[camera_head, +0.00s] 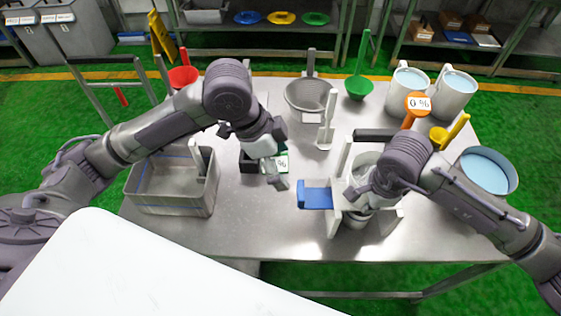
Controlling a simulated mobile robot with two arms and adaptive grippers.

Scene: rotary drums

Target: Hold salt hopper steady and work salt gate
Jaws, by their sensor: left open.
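What looks like the salt hopper is a white stand (345,160) at the front right of the steel table, holding a round vessel. A blue flat piece (317,196), which looks like the gate, sticks out of its left side. My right gripper (362,186) is at the hopper's top. The wrist covers its fingers, so I cannot tell if it grips the hopper. My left gripper (281,178) is open and points down, left of the blue piece and apart from it.
A steel bin (145,203) stands at the left. A grey bowl (306,96) and a white scoop (324,135) are behind. Bare tabletop (265,225) lies in front.

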